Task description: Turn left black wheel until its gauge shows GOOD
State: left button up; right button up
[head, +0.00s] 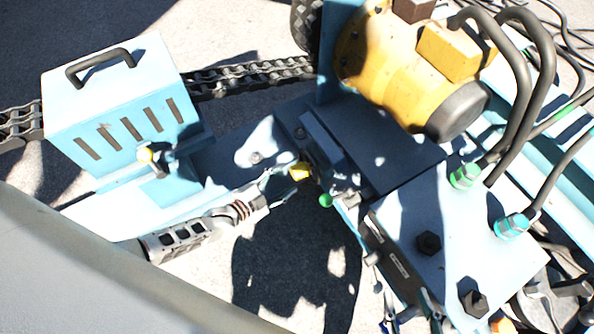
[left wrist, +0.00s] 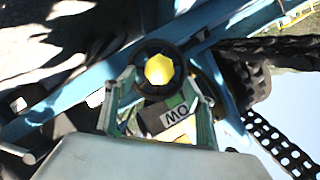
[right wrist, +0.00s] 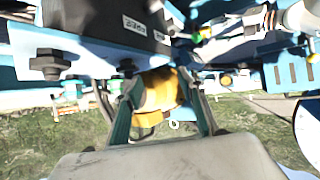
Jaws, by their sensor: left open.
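The black wheel (left wrist: 141,58) with a yellow hexagonal hub (left wrist: 160,70) is straight ahead in the left wrist view. My left gripper (left wrist: 160,77) is open, its fingers on either side of the wheel; contact cannot be told. Below the hub a grey gauge plate (left wrist: 150,122) carries upside-down letters like "OW", partly hidden. In the head view my left gripper (head: 286,183) is at the yellow hub (head: 300,171) on the blue frame; the black rim is hard to make out there. My right gripper (right wrist: 162,80) is open and empty, with a yellow body behind it.
A blue slotted box (head: 110,105) with a handle stands at left. A yellow motor (head: 395,65) and a blue hydraulic block (head: 450,225) with hoses are on the right. A chain (head: 250,75) runs behind. A green knob (head: 326,200) sits close to my left gripper.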

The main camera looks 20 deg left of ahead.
aim_at(293, 176)
pick_arm(q)
jog(key=x, duration=0.2)
jog(key=b+x, duration=0.1)
jog(key=x, duration=0.2)
jog(key=shift+s+f+b, duration=0.2)
jog(key=shift+f+b, duration=0.1)
jog(key=shift+f, duration=0.05)
jog(key=shift+w+d+f, duration=0.1)
jog(key=shift+w+d, duration=0.1)
jog(key=shift+w, duration=0.7)
pick_arm(e)
jog(key=shift+m+t+y, duration=0.4)
jog(key=shift+t, duration=0.1)
jog(key=w+a+r, duration=0.1)
jog(key=a+r, duration=0.1)
jog(key=r, duration=0.1)
jog(key=shift+w, duration=0.4)
pick_arm(q)
grip_shut()
pick_arm(e)
jog(key=shift+d+f, duration=0.1)
jog(key=shift+f, duration=0.1)
